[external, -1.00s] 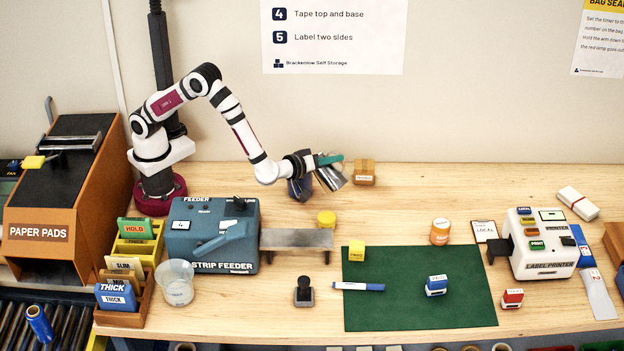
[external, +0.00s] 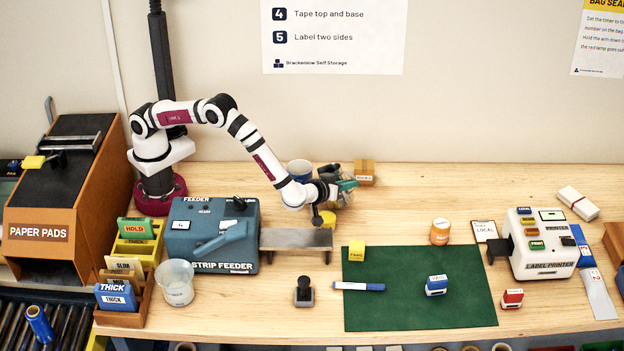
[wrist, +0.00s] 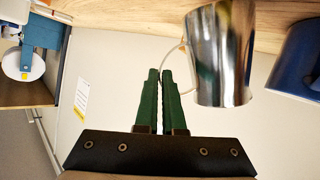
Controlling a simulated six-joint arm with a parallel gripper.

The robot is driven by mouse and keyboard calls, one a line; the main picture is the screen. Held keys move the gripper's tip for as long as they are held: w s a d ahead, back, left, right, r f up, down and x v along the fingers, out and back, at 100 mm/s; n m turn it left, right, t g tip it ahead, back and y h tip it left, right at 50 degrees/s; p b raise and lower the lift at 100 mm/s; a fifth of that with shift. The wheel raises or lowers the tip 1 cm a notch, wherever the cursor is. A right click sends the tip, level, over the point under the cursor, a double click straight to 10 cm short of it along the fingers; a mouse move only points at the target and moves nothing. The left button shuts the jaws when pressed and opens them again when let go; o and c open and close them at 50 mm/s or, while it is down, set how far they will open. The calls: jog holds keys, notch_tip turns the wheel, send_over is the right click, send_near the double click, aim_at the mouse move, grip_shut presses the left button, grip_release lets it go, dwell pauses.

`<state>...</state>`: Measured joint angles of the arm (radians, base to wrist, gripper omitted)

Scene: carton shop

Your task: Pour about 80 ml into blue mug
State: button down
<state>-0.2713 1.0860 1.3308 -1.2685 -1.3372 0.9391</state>
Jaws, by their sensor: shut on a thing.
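The blue mug (external: 298,167) stands upright on the bench behind my forearm, its lower part hidden by the arm. It also shows cut off at the right edge of the wrist view (wrist: 297,60). My gripper (wrist: 160,72) has its green fingers close together, shut on the thin handle of a shiny metal jug (wrist: 222,60). The jug hangs beside the fingers, close to the mug but apart from it, and looks near upright in the upside-down wrist view. In the external view my gripper (external: 346,185) largely hides the jug. No liquid is visible, and the levels inside cannot be seen.
A small cardboard box (external: 365,172) stands just behind my gripper. The strip feeder (external: 212,235) is to the left. Bare bench lies to the right, beyond the box.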

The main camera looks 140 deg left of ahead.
jog(key=w+m, duration=0.1)
jog(key=w+m+g+p, duration=0.1)
jog(key=w+m+g, duration=0.1)
jog(key=shift+w+a+f+h, duration=0.15)
jog(key=shift+a+f+h, duration=0.15)
jog(key=shift+a+f, duration=0.1)
dwell(1.4)
